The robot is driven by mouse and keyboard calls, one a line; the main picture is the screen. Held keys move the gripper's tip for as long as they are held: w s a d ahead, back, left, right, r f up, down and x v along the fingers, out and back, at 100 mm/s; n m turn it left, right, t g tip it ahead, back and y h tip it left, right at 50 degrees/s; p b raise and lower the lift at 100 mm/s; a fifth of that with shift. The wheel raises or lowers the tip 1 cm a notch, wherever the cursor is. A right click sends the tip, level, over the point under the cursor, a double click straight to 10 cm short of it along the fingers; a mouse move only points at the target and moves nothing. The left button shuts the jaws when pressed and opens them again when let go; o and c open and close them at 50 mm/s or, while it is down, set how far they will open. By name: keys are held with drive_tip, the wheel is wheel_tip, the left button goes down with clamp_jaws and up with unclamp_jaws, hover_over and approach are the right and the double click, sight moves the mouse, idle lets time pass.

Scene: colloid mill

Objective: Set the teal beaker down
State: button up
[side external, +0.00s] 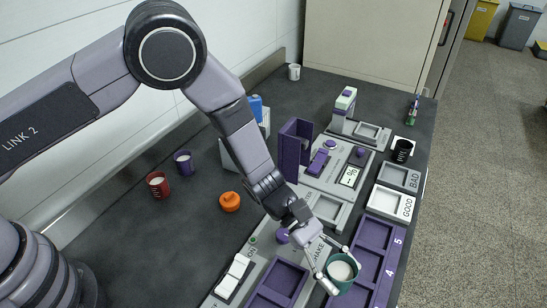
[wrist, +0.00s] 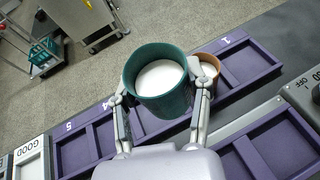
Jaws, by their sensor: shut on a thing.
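The teal beaker (side external: 342,272), holding white contents, is gripped upright or nearly so by my gripper (side external: 336,266). In the wrist view the teal beaker (wrist: 158,88) sits between the two fingers of my gripper (wrist: 160,98), one on each side. It is over the purple numbered rack (side external: 389,262), covering part of its middle. I cannot tell the gap below the beaker. The rack (wrist: 256,46) shows labels 5, 4 and 1 in the wrist view; the beaker hides labels between.
An orange-brown beaker (wrist: 209,62) stands in the rack close beside the teal one. GOOD (side external: 391,204) and BAD (side external: 400,177) trays adjoin the rack. A black cup (side external: 402,151) stands farther back. Red (side external: 158,186) and purple (side external: 184,163) cups stand left. Rack slots near 4 and 5 look empty.

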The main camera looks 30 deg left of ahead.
hover_over(350, 300)
wheel_tip(350, 300, down, 6)
drive_tip(key=shift+r, duration=0.25)
drive_tip(key=shift+f, duration=1.6)
drive_tip(key=shift+f, duration=0.1)
drive_tip(key=o, duration=1.1)
drive_tip(key=shift+o, duration=0.2)
